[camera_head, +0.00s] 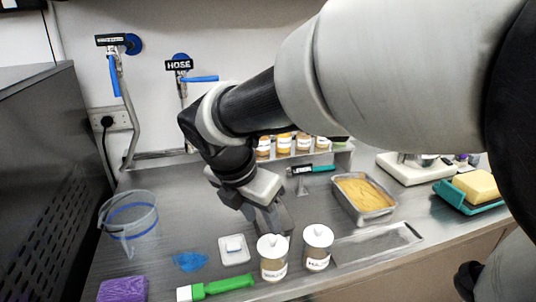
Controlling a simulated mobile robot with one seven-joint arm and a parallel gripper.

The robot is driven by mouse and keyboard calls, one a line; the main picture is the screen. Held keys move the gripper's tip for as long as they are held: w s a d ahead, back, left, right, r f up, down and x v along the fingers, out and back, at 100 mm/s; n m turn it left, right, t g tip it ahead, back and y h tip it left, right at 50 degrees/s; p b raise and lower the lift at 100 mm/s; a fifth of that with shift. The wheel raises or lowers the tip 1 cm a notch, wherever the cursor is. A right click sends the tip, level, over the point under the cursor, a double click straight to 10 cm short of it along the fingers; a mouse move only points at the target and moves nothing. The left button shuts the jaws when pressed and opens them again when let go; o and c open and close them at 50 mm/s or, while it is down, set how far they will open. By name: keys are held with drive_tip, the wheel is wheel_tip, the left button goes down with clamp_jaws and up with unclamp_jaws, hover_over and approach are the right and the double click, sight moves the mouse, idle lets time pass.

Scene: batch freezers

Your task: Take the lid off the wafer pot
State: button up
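Two pots with white knobbed lids stand side by side near the front of the steel counter. The left pot (273,268) has a small blurred label that seems to read as wafer, and its white lid (272,246) is on it. The right pot (317,257) has a label that seems to start with "HA", and its lid is on too. My gripper (271,224) points down just behind and above the left pot's lid. Its fingertips are partly hidden near the lid knob, and I cannot tell whether they touch it or how far they are apart.
A white square dish (234,256), blue cloth-like patch (189,261), green-handled brush (224,287) and purple block (123,290) lie left. A clear jug (129,225) stands far left. Several jars stand behind my arm.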

sight(272, 238)
drive_tip(key=b+x, duration=0.1)
drive_tip(key=x, duration=0.7)
drive_tip(key=shift+w+d+f, duration=0.1)
drive_tip(key=shift+w+f, duration=0.1)
drive_tip(key=shift+f, duration=0.05)
clamp_jaws()
